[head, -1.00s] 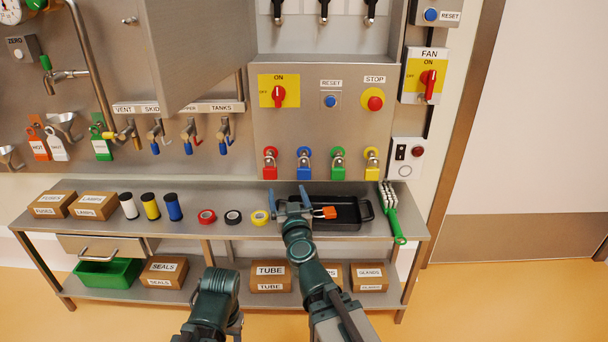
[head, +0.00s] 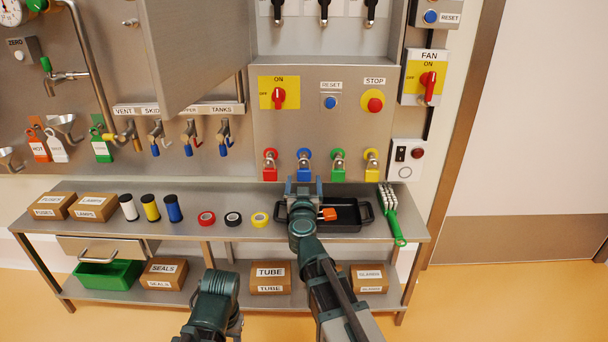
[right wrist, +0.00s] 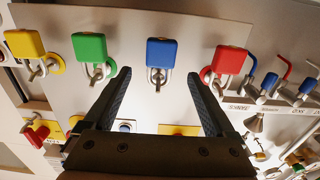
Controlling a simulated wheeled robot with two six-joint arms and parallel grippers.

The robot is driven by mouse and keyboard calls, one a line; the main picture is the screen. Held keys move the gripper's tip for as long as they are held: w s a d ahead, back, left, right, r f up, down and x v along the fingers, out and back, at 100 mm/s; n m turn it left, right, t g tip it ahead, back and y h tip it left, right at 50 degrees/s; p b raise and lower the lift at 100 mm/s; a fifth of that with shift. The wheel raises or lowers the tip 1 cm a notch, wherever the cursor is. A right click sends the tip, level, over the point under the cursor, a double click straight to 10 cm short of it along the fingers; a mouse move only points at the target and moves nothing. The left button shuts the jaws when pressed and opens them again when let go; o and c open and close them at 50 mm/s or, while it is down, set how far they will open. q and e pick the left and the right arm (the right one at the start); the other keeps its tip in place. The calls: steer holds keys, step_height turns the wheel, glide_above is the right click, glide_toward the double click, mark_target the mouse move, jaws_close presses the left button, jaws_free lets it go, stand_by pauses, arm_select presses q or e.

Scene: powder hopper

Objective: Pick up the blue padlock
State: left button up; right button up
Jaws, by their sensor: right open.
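The blue padlock (head: 304,174) hangs by its shackle from a blue round holder on the steel panel, between the red padlock (head: 270,173) and the green padlock (head: 338,174). In the right wrist view the blue padlock (right wrist: 162,53) shows upside down, between and beyond the fingertips. My right gripper (head: 304,184) is open, just below and in front of the blue padlock; its fingers (right wrist: 160,82) are apart with nothing between them. My left arm shows at the bottom, but its gripper cannot be made out.
A yellow padlock (head: 371,174) hangs at the right of the row. Below is a bench with a black tray (head: 350,216) holding an orange item (head: 328,214). A green-handled brush (head: 392,213) lies right of it. An open cabinet door (head: 195,50) juts out at upper left.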

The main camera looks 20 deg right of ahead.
mark_target(304, 172)
steer(key=shift+x, duration=3.15)
steer(key=shift+r, duration=0.1)
steer(key=shift+s, duration=0.1)
jaws_close()
